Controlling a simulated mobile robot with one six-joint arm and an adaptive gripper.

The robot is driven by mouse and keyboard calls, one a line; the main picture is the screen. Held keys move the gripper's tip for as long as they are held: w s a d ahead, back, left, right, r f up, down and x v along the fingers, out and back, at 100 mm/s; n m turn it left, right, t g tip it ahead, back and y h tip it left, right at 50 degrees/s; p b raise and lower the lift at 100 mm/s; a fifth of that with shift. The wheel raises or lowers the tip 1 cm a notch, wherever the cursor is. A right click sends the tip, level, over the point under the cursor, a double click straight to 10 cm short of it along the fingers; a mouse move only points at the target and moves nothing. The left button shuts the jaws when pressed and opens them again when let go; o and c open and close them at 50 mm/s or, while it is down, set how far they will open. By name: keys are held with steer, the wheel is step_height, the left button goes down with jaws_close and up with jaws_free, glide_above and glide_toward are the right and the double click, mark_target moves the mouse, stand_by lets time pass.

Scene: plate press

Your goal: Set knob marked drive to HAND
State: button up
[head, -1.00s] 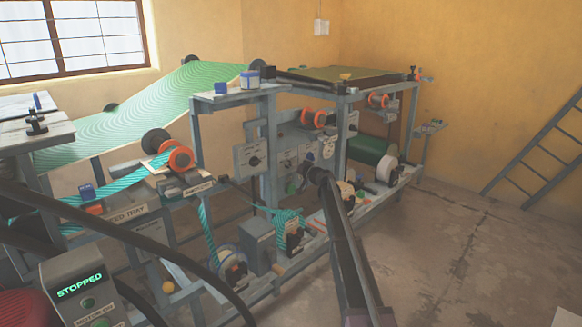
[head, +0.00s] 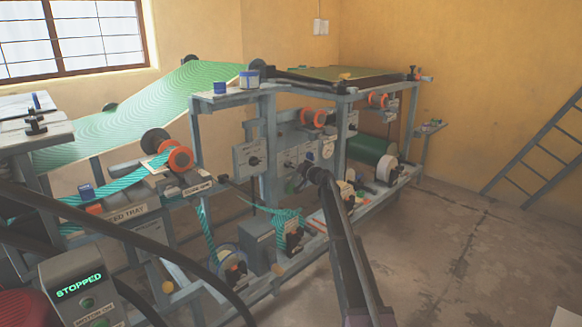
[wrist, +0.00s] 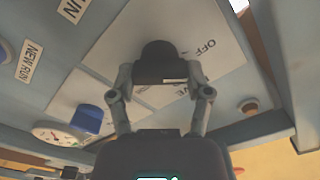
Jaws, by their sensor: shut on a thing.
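In the wrist view, a black knob (wrist: 160,50) sits on a pale label plate (wrist: 100,58) of a blue-grey panel. My gripper (wrist: 160,75) is shut on the knob, with one finger on each side. A pale pointer mark shows near the knob's base on the right. "OFF" reads on the plate to its right, and part of a word ending in "VE" shows below it. I cannot read HAND. In the head view my gripper (head: 304,167) is at the machine's middle panel (head: 292,156), small and partly hidden by my arm.
In the wrist view a blue cap (wrist: 88,118) and a round gauge (wrist: 55,134) lie left of my gripper. A small dark knob (wrist: 249,107) is at the right. In the head view a display (head: 80,285) reads "STOPPED". Open floor (head: 440,270) lies at the right.

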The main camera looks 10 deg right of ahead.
steer(key=m, duration=1)
steer(key=shift+f, duration=0.15)
stand_by(0.4)
steer(key=o, duration=1.1)
steer(key=shift+o, duration=0.2)
steer(key=shift+d, duration=0.1)
steer(key=v, duration=1.2)
